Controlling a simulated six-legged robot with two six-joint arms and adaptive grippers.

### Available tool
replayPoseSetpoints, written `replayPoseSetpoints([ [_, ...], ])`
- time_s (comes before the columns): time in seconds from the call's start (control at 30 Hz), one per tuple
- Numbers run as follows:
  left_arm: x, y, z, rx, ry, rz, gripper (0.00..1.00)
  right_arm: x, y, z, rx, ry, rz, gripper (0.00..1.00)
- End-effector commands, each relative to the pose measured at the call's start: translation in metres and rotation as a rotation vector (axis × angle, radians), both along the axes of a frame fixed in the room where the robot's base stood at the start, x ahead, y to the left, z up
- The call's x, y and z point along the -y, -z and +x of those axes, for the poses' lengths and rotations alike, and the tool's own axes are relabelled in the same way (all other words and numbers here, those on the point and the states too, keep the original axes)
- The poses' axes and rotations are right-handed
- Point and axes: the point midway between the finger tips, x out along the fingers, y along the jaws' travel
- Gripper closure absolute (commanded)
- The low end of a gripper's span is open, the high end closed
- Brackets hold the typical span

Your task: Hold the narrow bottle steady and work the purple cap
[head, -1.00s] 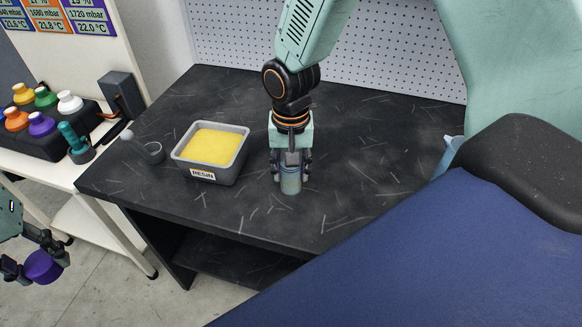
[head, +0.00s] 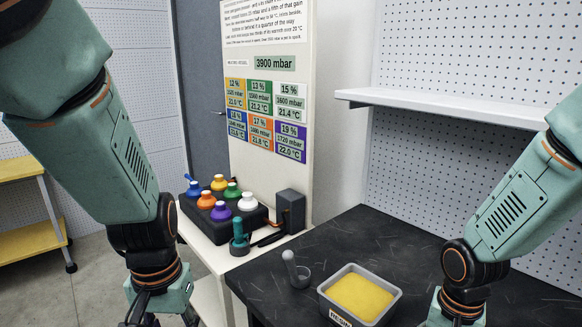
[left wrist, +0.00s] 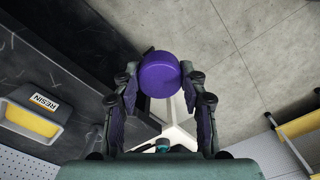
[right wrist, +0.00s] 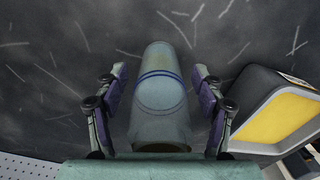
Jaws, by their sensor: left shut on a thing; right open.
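The purple cap (left wrist: 160,72) shows in the left wrist view between the fingertips of my left gripper (left wrist: 160,82), which is shut on it and holds it over the floor beside the bench. The narrow bottle (right wrist: 158,92), clear with a blue ring, shows in the right wrist view over the dark bench top. My right gripper (right wrist: 160,76) is open, with one finger on each side of the bottle and gaps between. In the head view, the bottle and the purple cap lie below the frame, and only the upper part of my right gripper shows.
A white shelf (head: 440,104) juts out above the bench.

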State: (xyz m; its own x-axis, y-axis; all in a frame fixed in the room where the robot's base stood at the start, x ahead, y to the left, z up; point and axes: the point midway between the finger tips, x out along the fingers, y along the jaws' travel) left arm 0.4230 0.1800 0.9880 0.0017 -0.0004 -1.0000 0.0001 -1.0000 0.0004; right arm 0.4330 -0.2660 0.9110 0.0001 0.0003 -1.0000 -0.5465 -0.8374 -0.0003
Motion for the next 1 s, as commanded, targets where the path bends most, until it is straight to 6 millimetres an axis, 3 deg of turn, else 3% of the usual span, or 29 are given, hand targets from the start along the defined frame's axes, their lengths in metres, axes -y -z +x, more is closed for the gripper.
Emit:
replayPoseSetpoints([
  [0.4,0.000,0.000,0.000,0.000,0.000,0.000,0.89,0.000,-0.078,0.000,0.005,0.000,0.000,0.31],
  [0.6,0.000,0.000,0.000,0.000,0.000,0.000,0.89,0.000,-0.107,0.000,0.004,0.000,0.000,0.31],
  [1.0,-0.001,0.000,-0.001,0.000,0.000,0.000,0.89,-0.001,-0.117,-0.002,0.001,0.000,-0.001,0.31],
])
